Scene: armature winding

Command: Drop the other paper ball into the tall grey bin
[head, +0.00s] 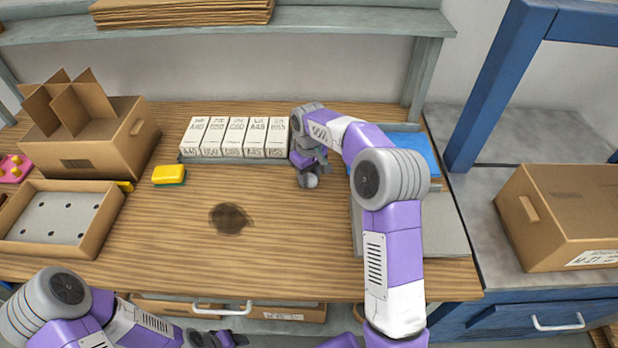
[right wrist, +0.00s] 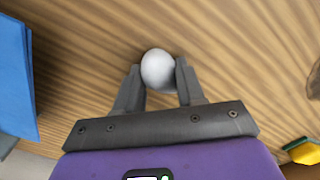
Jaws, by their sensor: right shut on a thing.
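A pale paper ball (right wrist: 157,70) sits between the fingertips of my right gripper (right wrist: 158,75) in the right wrist view. In the head view the ball (head: 309,181) shows at the lower end of my right gripper (head: 307,171), just right of the row of white boxes. The gripper is shut on it, low over the wooden table; I cannot tell whether the ball touches the wood. My left gripper (head: 215,339) is at the bottom edge of the head view, away from the ball, and its jaws are partly cut off. No tall grey bin shows in either view.
White labelled boxes (head: 236,136) stand in a row at the back. A yellow sponge (head: 168,174), a cardboard box with dividers (head: 108,135) and a shallow tray (head: 104,216) are at left. A blue folder (head: 412,150) lies right of my right gripper. The table's middle is clear, with a dark stain (head: 230,218).

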